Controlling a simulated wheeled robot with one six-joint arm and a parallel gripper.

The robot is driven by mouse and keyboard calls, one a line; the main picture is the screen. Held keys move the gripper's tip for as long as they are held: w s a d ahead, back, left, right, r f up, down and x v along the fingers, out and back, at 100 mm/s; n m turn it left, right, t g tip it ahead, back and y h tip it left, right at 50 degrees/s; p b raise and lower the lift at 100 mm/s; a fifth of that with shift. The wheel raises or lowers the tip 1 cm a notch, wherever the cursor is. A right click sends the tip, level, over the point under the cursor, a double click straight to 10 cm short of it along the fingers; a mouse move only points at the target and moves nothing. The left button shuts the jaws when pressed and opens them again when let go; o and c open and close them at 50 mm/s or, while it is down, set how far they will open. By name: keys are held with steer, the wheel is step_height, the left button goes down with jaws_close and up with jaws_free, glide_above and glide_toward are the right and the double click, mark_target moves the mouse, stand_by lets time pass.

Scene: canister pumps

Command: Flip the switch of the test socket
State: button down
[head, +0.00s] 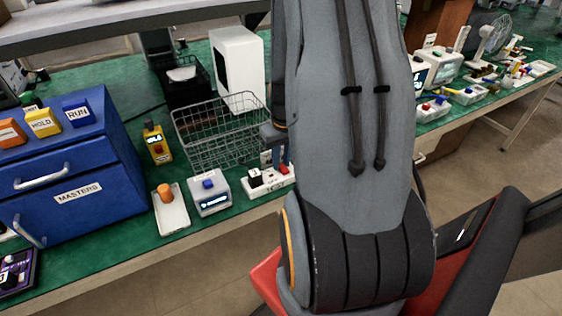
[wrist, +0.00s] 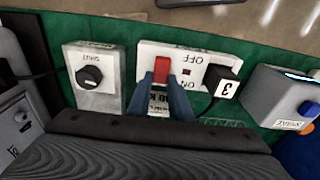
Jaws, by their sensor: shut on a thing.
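The test socket is a white strip (wrist: 202,52) with ON and OFF marks, upside down in the wrist view. A red rocker switch (wrist: 162,68) is at one end, and a black plug tagged 3 (wrist: 222,82) sits in the other. My gripper (wrist: 160,84) has its two blue-grey fingertips closed about the red switch, one on each side. In the head view the strip (head: 258,186) lies on the green bench with the red switch (head: 285,169) at its right end, below my gripper (head: 281,158). I cannot tell which way the rocker is tilted.
A grey box with a blue button (head: 209,196) stands close left of the strip, beside a white plate with an orange knob (head: 170,212). A wire basket (head: 222,125) stands behind. In the wrist view a grey knob box (wrist: 93,80) is close to the strip's switch end.

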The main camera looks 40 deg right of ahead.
mark_target(286, 171)
steer(key=shift+d+r+t+h+b, duration=0.1)
steer(key=shift+t+h+b, duration=0.45)
steer(key=shift+b, duration=4.25)
steer(key=shift+s+r+t+y+b, duration=0.1)
steer(key=shift+s+t+y+b, duration=0.25)
steer(key=shift+b, duration=0.75)
steer(key=shift+w, duration=0.1)
steer(key=c, duration=1.6)
jaws_free()
steer(key=p+v, duration=0.1)
steer(key=v, duration=0.6)
steer(key=shift+s+a+r+p, duration=0.2)
steer(key=shift+s+r+p, duration=0.05)
steer(key=shift+r+p, duration=0.05)
